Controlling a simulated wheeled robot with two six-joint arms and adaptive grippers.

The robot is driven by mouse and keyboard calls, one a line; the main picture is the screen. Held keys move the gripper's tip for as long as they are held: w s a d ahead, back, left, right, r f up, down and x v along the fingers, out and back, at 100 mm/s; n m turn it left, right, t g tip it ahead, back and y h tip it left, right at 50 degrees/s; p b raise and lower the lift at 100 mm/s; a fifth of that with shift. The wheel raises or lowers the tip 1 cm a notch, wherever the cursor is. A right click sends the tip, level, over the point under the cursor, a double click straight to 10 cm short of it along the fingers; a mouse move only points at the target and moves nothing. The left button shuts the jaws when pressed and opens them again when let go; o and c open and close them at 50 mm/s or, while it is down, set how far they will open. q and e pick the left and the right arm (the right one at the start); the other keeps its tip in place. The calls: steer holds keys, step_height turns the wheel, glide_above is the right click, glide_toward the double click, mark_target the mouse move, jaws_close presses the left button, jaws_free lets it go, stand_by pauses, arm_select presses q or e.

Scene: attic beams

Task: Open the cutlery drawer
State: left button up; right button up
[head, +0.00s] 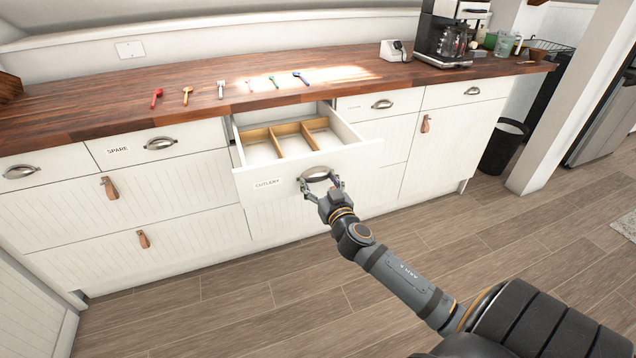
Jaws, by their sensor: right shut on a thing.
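The white cutlery drawer (270,181) with a "CUTLERY" label is pulled out from the cabinet in the head view. Its inside shows a wooden divider (276,142) with several compartments, which look empty. My right gripper (318,183) is at the drawer front, shut on the metal cup handle (318,174). The arm reaches in from the lower right. My left gripper is not in view.
Several coloured utensils, including a red one (156,97), lie in a row on the wooden countertop (90,103). A coffee machine (448,40) stands at the right end. A black bin (504,146) stands on the floor. The floor before the cabinets is clear.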

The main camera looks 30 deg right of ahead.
steer(key=shift+s+a+r, duration=0.15)
steer(key=shift+s, duration=0.35)
steer(key=o, duration=1.7)
steer(key=shift+s, duration=0.1)
steer(key=v, duration=1.1)
steer(key=shift+s, duration=0.4)
